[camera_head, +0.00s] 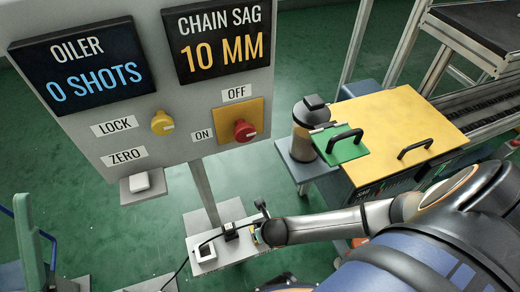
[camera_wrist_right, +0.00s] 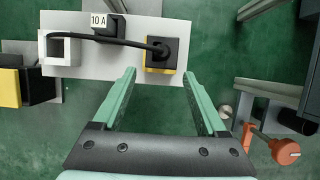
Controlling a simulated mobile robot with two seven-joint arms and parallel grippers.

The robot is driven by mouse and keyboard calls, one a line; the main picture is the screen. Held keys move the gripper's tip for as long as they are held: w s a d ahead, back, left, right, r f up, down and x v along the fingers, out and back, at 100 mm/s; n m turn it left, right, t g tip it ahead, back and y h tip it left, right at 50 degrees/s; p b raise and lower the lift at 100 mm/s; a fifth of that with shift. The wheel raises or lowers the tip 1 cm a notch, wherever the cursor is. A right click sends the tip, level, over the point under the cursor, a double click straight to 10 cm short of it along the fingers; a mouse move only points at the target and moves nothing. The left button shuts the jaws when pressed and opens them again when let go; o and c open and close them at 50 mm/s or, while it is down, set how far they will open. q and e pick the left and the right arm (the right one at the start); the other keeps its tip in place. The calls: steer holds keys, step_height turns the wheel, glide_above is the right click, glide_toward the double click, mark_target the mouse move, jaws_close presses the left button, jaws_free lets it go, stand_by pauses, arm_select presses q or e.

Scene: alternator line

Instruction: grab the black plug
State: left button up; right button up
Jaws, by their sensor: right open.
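A black plug (camera_wrist_right: 161,47) sits in a yellow-framed socket (camera_wrist_right: 148,68) at the right of a grey plate (camera_wrist_right: 92,68) in the right wrist view. A black cable runs left from it to a white-framed socket (camera_wrist_right: 58,57). Another black fitting (camera_wrist_right: 110,25) stands at the back beside a "10 A" label. My right gripper (camera_wrist_right: 158,73) is open and empty, its green fingers apart on either side of the yellow-framed socket's near edge. In the head view, my right arm's end largely hides that socket.
A panel (camera_head: 148,120) with displays and knobs stands above the plate. At right are a yellow-topped cabinet (camera_head: 392,118), a bottle (camera_head: 311,118) and a green handled piece (camera_head: 340,148). The wrist view shows an orange knob (camera_wrist_right: 286,152) at right.

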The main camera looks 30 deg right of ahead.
steer(key=shift+b+x, duration=0.35)
steer(key=shift+x, duration=0.65)
steer(key=b+x, duration=0.3)
steer(key=x, duration=0.2)
steer(key=shift+w+d+r+b, duration=0.1)
steer(key=shift+w+r+b, duration=0.05)
steer(key=shift+w+b, duration=0.25)
steer(key=shift+r, duration=0.1)
steer(key=shift+s, duration=0.1)
jaws_close()
